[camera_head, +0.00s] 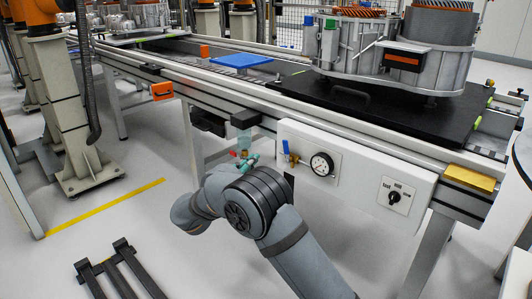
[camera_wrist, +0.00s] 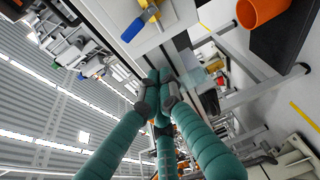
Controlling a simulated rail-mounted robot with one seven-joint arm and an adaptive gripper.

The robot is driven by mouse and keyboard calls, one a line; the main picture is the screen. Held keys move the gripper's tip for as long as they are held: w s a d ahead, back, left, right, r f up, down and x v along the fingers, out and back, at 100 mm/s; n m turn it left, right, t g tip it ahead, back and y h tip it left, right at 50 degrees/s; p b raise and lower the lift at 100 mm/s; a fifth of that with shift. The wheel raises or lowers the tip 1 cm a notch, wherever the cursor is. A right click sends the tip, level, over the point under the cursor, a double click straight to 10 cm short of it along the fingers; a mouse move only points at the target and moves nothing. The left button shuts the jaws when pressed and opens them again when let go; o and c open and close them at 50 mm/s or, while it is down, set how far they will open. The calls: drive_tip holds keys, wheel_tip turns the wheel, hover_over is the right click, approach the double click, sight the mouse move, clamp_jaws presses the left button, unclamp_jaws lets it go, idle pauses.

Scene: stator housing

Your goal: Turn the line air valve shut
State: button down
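The line air valve has a blue lever (camera_head: 286,147) and a brass body (camera_head: 293,160), on the white panel left of the gauge. In the head view the lever stands roughly upright. The wrist view shows the blue lever (camera_wrist: 133,29) and brass body (camera_wrist: 153,12) at the top, beyond my fingertips. My gripper (camera_head: 246,163) is left of the valve in the head view, partly hidden behind my wrist. In the wrist view its teal fingers (camera_wrist: 159,80) converge with their tips together. I see nothing held, and the tips are apart from the lever.
A round gauge (camera_head: 321,164) and a black rotary switch (camera_head: 394,198) sit on the white panel (camera_head: 350,200). A dark-topped unit with a clear bowl (camera_head: 244,139) hangs close by my gripper. The conveyor edge lies above. An orange bin (camera_wrist: 262,10) shows top right in the wrist view.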

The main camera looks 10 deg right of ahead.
sight(287, 152)
drive_tip(key=w+d+b, duration=0.3)
drive_tip(key=w+d, duration=0.1)
drive_tip(key=d, duration=0.3)
drive_tip(key=shift+w+d, duration=0.4)
